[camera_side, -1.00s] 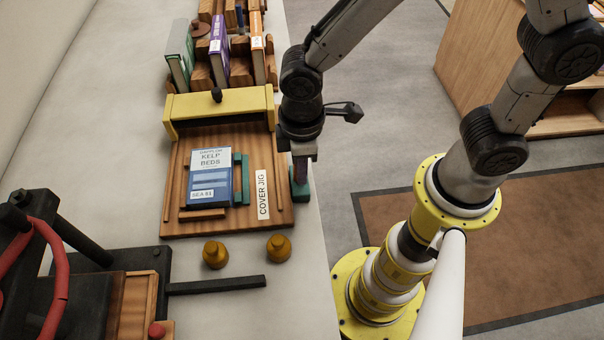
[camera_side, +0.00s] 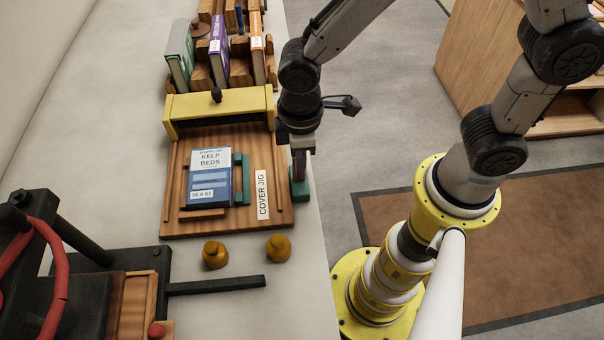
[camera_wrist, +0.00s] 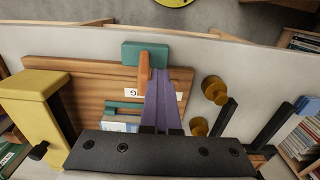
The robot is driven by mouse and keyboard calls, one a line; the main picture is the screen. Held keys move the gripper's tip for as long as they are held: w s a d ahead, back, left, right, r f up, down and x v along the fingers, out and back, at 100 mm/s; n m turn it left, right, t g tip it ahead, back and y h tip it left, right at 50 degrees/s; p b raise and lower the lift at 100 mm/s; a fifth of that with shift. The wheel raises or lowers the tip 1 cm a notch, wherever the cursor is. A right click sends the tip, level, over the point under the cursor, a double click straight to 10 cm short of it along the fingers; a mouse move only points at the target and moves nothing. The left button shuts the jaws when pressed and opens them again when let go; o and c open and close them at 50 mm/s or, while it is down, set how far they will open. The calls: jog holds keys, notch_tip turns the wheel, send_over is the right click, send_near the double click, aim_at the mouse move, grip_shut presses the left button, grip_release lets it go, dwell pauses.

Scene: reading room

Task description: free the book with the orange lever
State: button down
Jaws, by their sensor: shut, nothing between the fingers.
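The blue book, labelled KELP BEDS (camera_side: 209,172), lies flat on the wooden cover jig (camera_side: 262,228), with a teal piece (camera_side: 243,168) along its right side. In the wrist view only part of the book shows, behind my gripper body. The orange lever (camera_wrist: 144,75) stands on a teal block (camera_wrist: 136,53) at the jig's edge; that block also shows in the side view (camera_side: 301,190), where the lever is hidden. My gripper (camera_wrist: 168,74) is shut and empty, its purple fingers right beside the lever in the wrist view. I cannot tell whether they touch it.
A yellow bar (camera_side: 220,104) with a black knob spans the jig's far end. Upright books (camera_side: 218,45) stand in wooden racks beyond it. Two brass knobs (camera_side: 215,254) stand in front of the jig. A black press with a long handle (camera_side: 216,285) is at lower left. The table's left side is clear.

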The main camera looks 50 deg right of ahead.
jog(key=shift+w+d+f, duration=0.15)
jog(key=shift+d+f, duration=0.15)
jog(key=shift+d, duration=0.1)
jog(key=shift+w+d, duration=0.3)
jog(key=shift+w, duration=0.05)
jog(key=shift+a+r, duration=0.1)
dwell(0.3)
jog(key=shift+a, duration=0.1)
jog(key=shift+s+a, duration=0.4)
jog(key=shift+s, duration=0.1)
notch_tip(320, 180, up, 10)
dwell(0.8)
jog(key=shift+w+d+r, duration=0.1)
